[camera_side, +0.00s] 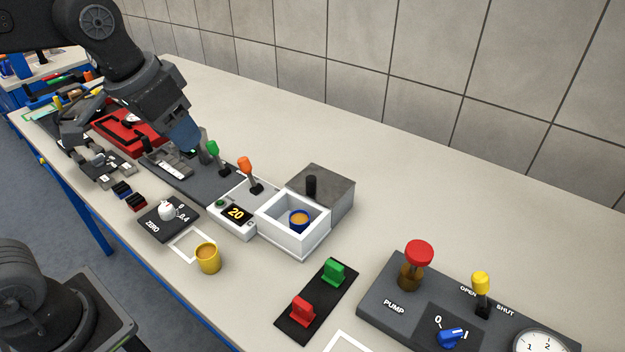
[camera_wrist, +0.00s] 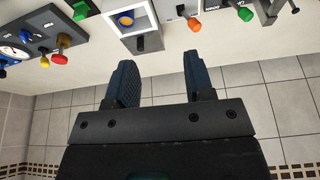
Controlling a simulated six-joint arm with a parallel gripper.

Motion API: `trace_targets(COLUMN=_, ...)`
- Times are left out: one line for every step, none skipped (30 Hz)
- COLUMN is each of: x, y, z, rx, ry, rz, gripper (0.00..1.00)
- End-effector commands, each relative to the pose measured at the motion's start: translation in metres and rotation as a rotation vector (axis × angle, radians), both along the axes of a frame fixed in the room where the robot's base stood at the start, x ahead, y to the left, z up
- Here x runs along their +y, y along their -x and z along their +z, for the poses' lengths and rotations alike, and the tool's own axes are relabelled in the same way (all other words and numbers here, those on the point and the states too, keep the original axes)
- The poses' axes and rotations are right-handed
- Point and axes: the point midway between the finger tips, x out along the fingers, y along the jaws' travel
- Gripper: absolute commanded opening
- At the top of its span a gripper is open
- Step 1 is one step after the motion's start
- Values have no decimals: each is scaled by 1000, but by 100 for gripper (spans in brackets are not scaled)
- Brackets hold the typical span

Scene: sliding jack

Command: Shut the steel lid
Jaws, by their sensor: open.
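The steel lid (camera_side: 335,188) is a grey plate with an upright black knob (camera_side: 311,186). It lies at the back of a white box (camera_side: 292,244), clear of the opening. The box is open, and a blue cup (camera_side: 299,221) with orange-brown contents stands inside. The box (camera_wrist: 112,22) and the cup (camera_wrist: 126,19) also show at the top of the wrist view, with the knob (camera_wrist: 150,42) just below. My gripper (camera_side: 185,137) is left of the lid, above the bench. In the wrist view my gripper (camera_wrist: 158,62) has its two dark blue fingers apart with nothing between.
Green (camera_side: 212,148) and orange (camera_side: 245,164) levers stand between my gripper and the box. A display unit (camera_side: 236,213) adjoins the box. A yellow cup (camera_side: 208,259), rocker switches (camera_side: 318,300) and a pump panel (camera_side: 390,290) are nearer. The bench behind the lid is clear up to the tiled wall.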

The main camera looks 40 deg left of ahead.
Motion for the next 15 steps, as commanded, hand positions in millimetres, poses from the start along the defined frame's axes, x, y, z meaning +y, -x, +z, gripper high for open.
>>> trace_targets(x=-6, y=-20, z=3, rx=35, ry=-3, rz=-16, gripper=48)
trace_targets(x=-10, y=-30, z=6, rx=53, ry=-3, rz=-23, gripper=48)
trace_targets(x=-15, y=-44, z=7, rx=77, ry=-6, rz=-35, gripper=48)
trace_targets(x=-18, y=-55, z=8, rx=93, ry=-8, rz=-43, gripper=48)
trace_targets(x=-22, y=-65, z=8, rx=112, ry=-10, rz=-50, gripper=48)
trace_targets(x=-28, y=-79, z=8, rx=134, ry=-13, rz=-61, gripper=48)
trace_targets(x=-33, y=-90, z=6, rx=151, ry=-15, rz=-70, gripper=48)
trace_targets(x=-37, y=-100, z=5, rx=170, ry=-17, rz=-78, gripper=48)
trace_targets(x=-43, y=-114, z=2, rx=192, ry=-21, rz=-87, gripper=48)
trace_targets(x=-48, y=-123, z=-2, rx=210, ry=-23, rz=-96, gripper=48)
trace_targets(x=-53, y=-133, z=-5, rx=226, ry=-26, rz=-104, gripper=48)
trace_targets(x=-60, y=-145, z=-10, rx=247, ry=-30, rz=-113, gripper=48)
trace_targets(x=-64, y=-152, z=-14, rx=262, ry=-33, rz=-119, gripper=48)
trace_targets(x=-69, y=-160, z=-18, rx=276, ry=-35, rz=-126, gripper=48)
trace_targets(x=-74, y=-168, z=-24, rx=293, ry=-39, rz=-133, gripper=48)
